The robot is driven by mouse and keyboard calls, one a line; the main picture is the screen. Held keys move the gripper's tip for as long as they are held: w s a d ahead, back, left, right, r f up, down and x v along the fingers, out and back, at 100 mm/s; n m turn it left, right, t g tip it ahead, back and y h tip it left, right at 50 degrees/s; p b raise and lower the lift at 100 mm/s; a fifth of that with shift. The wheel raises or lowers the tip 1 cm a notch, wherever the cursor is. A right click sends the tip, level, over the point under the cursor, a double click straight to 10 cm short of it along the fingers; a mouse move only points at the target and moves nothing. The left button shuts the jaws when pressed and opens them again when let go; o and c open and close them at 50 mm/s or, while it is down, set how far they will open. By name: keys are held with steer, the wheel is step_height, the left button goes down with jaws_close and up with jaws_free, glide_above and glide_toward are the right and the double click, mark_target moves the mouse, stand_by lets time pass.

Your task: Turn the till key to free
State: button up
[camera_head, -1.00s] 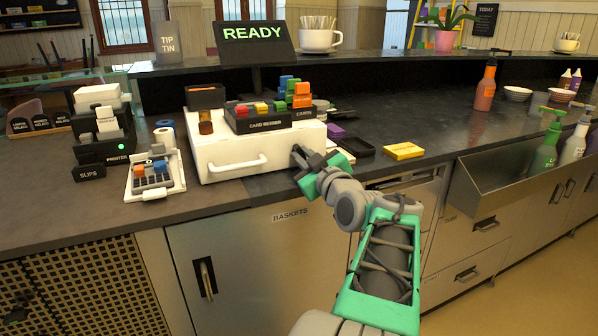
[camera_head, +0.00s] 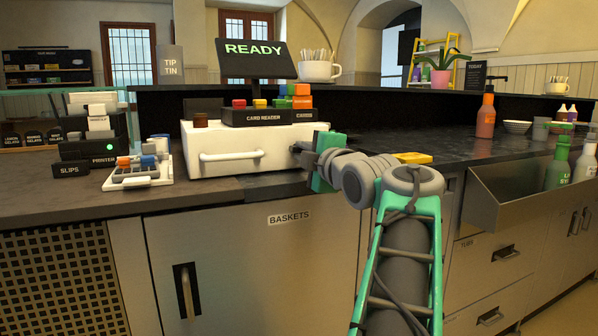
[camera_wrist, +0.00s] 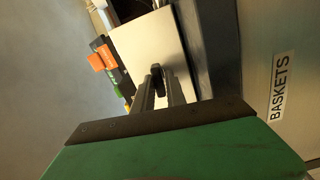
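The till is a white box (camera_head: 250,151) with a front handle, standing on the counter under a screen (camera_head: 252,58) that reads READY. In the wrist view, a small dark key-like piece (camera_wrist: 156,74) stands out from the till's pale side face (camera_wrist: 138,46). My gripper (camera_head: 300,150) is at the till's right side. In the wrist view, its two grey fingers (camera_wrist: 163,84) lie on either side of the dark piece, very near or touching it. I cannot tell whether they grip it. The key's turn marks are not readable.
A card reader (camera_head: 262,117) sits on the till. A yellow item (camera_head: 413,158) lies right of my gripper. The counter edge and BASKETS door (camera_head: 250,265) are below.

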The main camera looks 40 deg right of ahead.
steer(key=shift+o, duration=1.1)
steer(key=shift+r, duration=0.1)
steer(key=b+v, duration=0.1)
steer(key=v, duration=0.5)
steer(key=shift+b, duration=0.3)
